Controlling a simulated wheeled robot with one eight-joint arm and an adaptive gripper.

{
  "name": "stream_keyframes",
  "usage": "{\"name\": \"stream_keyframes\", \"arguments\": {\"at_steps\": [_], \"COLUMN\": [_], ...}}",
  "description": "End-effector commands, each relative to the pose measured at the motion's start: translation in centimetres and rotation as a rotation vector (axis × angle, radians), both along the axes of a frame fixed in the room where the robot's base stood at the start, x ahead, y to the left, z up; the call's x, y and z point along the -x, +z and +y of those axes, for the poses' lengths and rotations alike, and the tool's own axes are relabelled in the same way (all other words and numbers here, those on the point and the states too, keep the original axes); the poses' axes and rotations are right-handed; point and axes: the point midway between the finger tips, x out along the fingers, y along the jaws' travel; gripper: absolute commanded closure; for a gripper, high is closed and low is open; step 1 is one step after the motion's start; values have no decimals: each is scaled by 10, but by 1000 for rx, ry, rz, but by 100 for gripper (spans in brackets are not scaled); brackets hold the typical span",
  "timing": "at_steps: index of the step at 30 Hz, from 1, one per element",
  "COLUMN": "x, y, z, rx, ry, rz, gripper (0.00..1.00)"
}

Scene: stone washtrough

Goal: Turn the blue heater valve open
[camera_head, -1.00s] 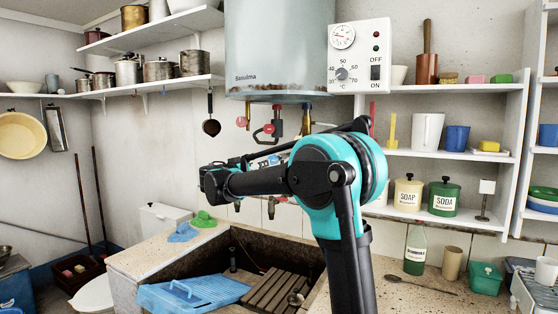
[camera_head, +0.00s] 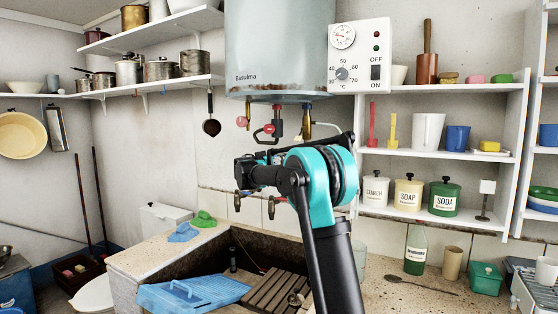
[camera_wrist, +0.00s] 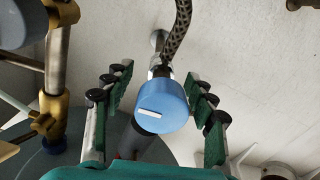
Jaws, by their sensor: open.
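The blue valve knob (camera_wrist: 173,97), round with a white bar mark on its face, shows in the wrist view below a braided hose. My gripper (camera_wrist: 158,96) is open, with its green-padded fingers on the left and right of the knob. I see gaps between the pads and the knob in this view; depth is hard to judge. In the head view my arm is in front of the area under the heater (camera_head: 280,50), so the blue knob and my fingertips cannot be made out there.
Brass pipes and red fittings (camera_head: 277,121) hang under the heater. In the wrist view a brass fitting (camera_wrist: 57,100) stands left of the fingers. Shelves of jars and cups are at the right; the stone trough (camera_head: 150,258) is below.

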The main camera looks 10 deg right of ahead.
Motion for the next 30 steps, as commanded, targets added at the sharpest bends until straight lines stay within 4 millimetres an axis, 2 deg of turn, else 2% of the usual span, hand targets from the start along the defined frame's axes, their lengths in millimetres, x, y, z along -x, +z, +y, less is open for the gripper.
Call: {"name": "stream_keyframes", "arguments": {"at_steps": [11, 23, 30], "x": [-4, -3, -3], "y": [0, 0, 0], "z": [-3, -3, -4], "rx": [0, 0, 9], "ry": [0, -1, -2], "rz": [0, 0, 7], "gripper": [45, 94, 96]}}
